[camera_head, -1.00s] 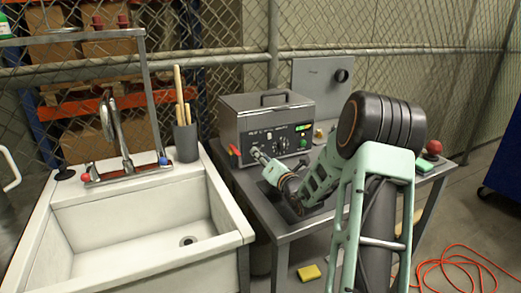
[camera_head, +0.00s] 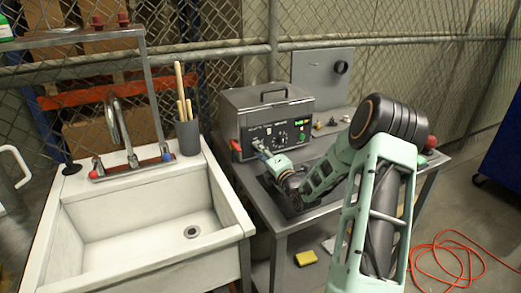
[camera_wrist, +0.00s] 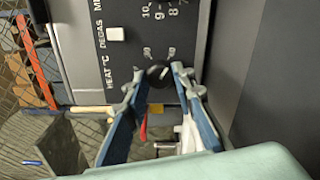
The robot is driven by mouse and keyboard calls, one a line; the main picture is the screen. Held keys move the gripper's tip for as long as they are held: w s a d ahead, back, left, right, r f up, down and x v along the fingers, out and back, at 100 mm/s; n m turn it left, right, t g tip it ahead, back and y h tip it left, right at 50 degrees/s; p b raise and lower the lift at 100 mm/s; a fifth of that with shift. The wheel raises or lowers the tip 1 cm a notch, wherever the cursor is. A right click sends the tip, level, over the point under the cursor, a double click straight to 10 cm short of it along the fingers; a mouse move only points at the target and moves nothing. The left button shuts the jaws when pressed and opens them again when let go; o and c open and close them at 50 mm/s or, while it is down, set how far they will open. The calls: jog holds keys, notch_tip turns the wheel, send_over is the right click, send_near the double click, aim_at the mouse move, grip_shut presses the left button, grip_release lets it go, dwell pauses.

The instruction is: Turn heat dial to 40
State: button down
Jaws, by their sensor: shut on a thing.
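In the head view my gripper (camera_head: 261,148) reaches the lower left of the panel and hides the dial.
A white sink (camera_head: 140,215) stands left of the table, with a dark cup of wooden-handled tools (camera_head: 187,138) on its rim. A red-handled thing (camera_head: 236,146) is beside the unit's left front corner. A yellow sponge (camera_head: 306,258) lies below the table.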

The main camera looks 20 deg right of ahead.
dwell(0.3)
jog(key=c, duration=1.6)
grip_release()
jog(key=s, duration=1.2)
jog(key=shift+d+r, duration=0.15)
jog(key=shift+d, duration=0.1)
